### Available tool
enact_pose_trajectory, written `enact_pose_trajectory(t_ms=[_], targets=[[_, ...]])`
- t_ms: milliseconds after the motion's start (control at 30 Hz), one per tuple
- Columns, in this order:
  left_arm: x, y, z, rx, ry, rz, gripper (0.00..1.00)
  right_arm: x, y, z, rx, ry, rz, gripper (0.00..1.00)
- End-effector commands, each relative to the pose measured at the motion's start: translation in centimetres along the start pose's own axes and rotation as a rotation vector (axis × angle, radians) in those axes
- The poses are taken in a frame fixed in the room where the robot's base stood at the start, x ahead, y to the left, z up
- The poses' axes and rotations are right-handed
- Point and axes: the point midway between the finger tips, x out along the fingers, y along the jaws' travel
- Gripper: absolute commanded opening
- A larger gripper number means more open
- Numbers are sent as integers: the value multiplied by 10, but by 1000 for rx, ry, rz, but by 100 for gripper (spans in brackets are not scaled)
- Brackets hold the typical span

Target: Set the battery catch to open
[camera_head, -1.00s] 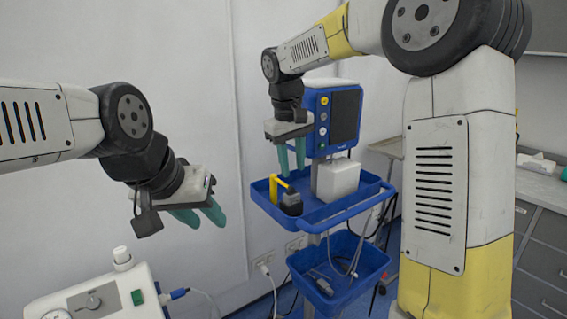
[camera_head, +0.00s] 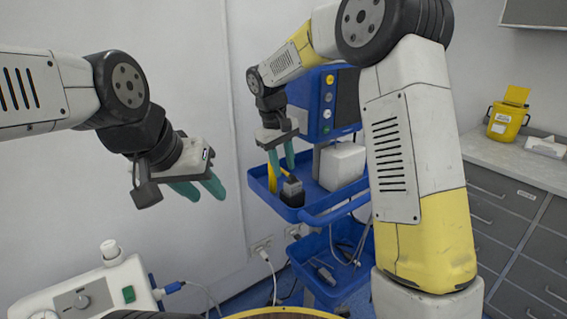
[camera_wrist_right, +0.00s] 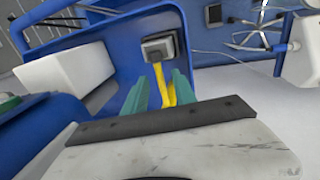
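A yellow part (camera_head: 271,179) stands beside a dark box with a grey top (camera_head: 291,191) in the blue cart's upper tray (camera_head: 318,208). In the right wrist view the yellow part (camera_wrist_right: 166,86) runs from the box (camera_wrist_right: 158,48) toward my gripper. I cannot make out a battery catch or its setting. My right gripper (camera_head: 283,167) points down over the tray. In the wrist view its green fingers (camera_wrist_right: 160,96) are apart, on either side of the yellow part, without clear contact. My left gripper (camera_head: 197,191) is empty, its fingers apart, in the air at left.
A blue device (camera_head: 325,100) and a white box (camera_head: 341,165) stand on the cart. A lower blue tray (camera_head: 325,268) holds cables. A white console (camera_head: 85,292) is at bottom left. Grey drawers (camera_head: 520,220) and a yellow bin (camera_head: 506,122) are at right.

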Motion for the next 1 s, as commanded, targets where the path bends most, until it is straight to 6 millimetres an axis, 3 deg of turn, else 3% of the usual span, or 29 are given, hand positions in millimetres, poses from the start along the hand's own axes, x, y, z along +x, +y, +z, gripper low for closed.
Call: enact_pose_trajectory(t_ms=[267,433,467,1000], targets=[[0,0,0,0,0,0,36,2,0,0,0,0,0,33],[0,0,0,0,0,0,36,2,0,0,0,0,0,1],[0,0,0,0,0,0,36,2,0,0,0,0,0,0],[0,0,0,0,0,0,36,2,0,0,0,0,0,0]])
